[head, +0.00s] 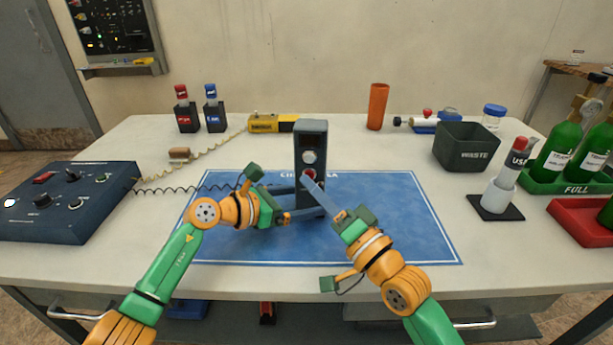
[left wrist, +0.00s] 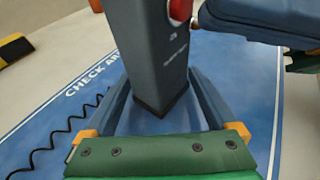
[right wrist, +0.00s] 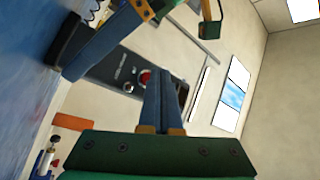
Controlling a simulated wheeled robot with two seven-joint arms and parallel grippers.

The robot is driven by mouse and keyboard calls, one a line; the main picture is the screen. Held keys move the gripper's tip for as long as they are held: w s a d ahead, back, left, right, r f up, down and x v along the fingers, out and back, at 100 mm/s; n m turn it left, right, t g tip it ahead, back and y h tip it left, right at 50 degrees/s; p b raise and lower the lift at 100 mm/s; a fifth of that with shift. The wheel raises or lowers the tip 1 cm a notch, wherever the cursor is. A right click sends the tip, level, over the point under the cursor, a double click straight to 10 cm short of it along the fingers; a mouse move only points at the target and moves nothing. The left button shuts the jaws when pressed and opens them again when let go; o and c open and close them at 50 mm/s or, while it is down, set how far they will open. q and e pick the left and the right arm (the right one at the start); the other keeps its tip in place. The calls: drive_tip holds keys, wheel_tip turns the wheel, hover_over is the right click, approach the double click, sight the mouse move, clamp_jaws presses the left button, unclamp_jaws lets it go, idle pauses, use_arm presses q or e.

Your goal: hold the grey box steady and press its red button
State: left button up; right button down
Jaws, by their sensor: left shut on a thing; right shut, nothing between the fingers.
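The grey box (head: 312,143) stands upright on the blue mat (head: 390,215), with a silver knob and a red button (head: 309,172) on its front. My left gripper (head: 308,199) is shut around the lower part of the box; the left wrist view shows a finger on each side of the box (left wrist: 147,55). My right gripper (head: 308,180) is shut and empty, its fingertips right at the button. In the right wrist view the fingertips partly overlap the red button (right wrist: 146,77). I cannot tell whether they touch it or whether it is pushed in.
A blue control panel (head: 65,200) stands at the left, with a dark coiled cable running towards the box. At the back are a yellow tool (head: 272,123) and an orange cup (head: 377,106). A waste bin (head: 467,147) and green bottles (head: 562,145) are at the right. The right mat area is clear.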

drive_tip(key=shift+s, duration=0.3)
drive_tip(key=s, duration=0.6)
drive_tip(key=shift+a, duration=0.35)
